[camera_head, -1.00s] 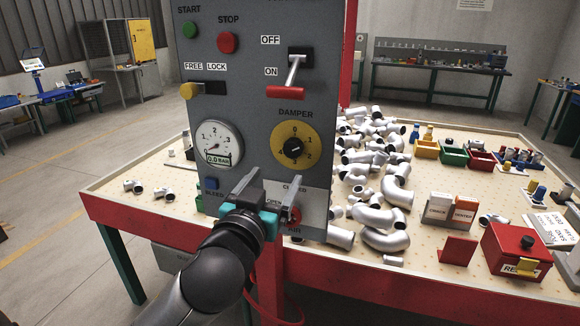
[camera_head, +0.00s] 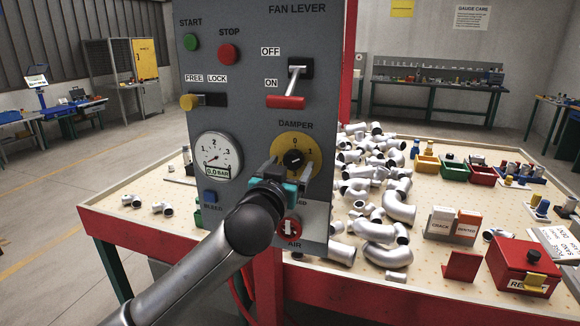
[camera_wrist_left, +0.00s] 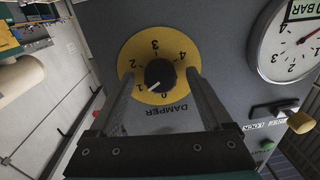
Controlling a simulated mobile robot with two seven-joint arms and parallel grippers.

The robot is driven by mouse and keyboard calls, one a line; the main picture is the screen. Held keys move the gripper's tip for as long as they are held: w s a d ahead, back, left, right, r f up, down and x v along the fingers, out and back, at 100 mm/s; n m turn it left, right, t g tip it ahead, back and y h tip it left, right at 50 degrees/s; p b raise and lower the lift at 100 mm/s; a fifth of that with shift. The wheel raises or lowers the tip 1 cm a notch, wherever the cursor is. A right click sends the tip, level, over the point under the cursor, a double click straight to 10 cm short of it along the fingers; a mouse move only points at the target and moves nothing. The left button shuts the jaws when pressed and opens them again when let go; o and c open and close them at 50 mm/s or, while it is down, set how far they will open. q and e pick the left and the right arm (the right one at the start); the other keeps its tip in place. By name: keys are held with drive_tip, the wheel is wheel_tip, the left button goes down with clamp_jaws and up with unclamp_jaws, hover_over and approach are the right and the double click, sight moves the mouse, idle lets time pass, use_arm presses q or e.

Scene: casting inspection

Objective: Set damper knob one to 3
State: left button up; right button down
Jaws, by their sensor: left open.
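Damper knob one is the black knob (camera_head: 293,158) on a yellow dial (camera_head: 276,146) on the grey control panel. In the left wrist view, the knob (camera_wrist_left: 160,74) and dial (camera_wrist_left: 157,46) appear upside down. The knob's white pointer line aims at the lower left there, close to 1. My left gripper (camera_head: 287,172) is open in front of the dial, just below the knob in the head view. In the left wrist view, its fingers (camera_wrist_left: 160,82) reach up on either side of the knob, with visible gaps. I cannot tell how far the tips are from the panel.
The pressure gauge (camera_head: 217,157) is left of the dial. The fan lever (camera_head: 287,101) is above it, and the red air valve (camera_head: 289,228) below it. A yellow free/lock knob (camera_head: 189,102) sticks out at the left. Metal pipe elbows (camera_head: 400,206) lie on the table to the right.

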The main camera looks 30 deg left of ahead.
use_arm(q)
drive_tip(key=shift+w, duration=0.1)
clamp_jaws()
idle(0.8)
